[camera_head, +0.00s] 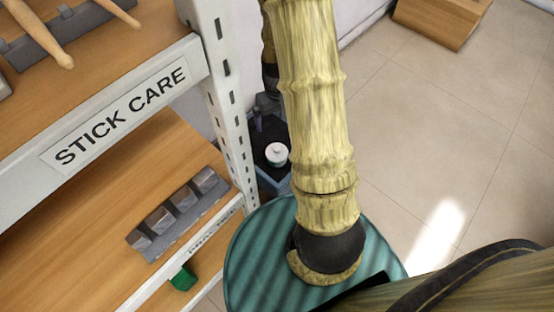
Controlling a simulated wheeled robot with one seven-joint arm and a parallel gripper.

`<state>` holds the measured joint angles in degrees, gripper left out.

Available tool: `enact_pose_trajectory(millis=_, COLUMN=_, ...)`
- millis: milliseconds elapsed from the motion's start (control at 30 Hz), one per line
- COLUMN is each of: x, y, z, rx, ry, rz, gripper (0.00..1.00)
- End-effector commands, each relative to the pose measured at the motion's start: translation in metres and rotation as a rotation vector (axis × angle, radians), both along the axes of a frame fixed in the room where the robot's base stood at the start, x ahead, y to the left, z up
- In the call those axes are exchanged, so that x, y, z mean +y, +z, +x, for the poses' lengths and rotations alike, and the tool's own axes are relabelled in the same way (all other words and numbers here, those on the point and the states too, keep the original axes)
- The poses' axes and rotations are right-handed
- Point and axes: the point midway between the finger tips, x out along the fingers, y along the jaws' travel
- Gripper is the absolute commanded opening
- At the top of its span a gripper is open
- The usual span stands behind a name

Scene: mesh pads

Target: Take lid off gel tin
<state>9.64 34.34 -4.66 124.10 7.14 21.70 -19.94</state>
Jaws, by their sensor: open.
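A small white round tin (277,155), which looks like the gel tin, stands on a dark surface beyond the shelf post. A paler round piece with a small raised middle, apparently its lid, sits on top. My gripper (264,112) is the dark grey part just above the tin in the picture, left of my pale bamboo-like arm link. It is partly hidden behind that link and looks empty. One narrow finger shows at its left side; the other is not clear. I see no contact between gripper and tin.
A shelf rack with a white post (222,75) stands close on the left, with a "STICK CARE" label (120,117). A grey slotted block (178,213) and a green object (183,278) are on it. A wooden box (440,20) lies far right. The tiled floor (450,120) is clear.

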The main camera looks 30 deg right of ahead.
Motion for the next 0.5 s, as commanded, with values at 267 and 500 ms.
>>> enact_pose_trajectory(millis=267, x=-0.001, y=-0.005, z=0.001, rx=0.002, ry=0.0, rz=0.0, gripper=0.98)
enact_pose_trajectory(millis=500, x=-0.001, y=-0.017, z=0.001, rx=0.003, ry=0.0, rz=0.001, gripper=0.98)
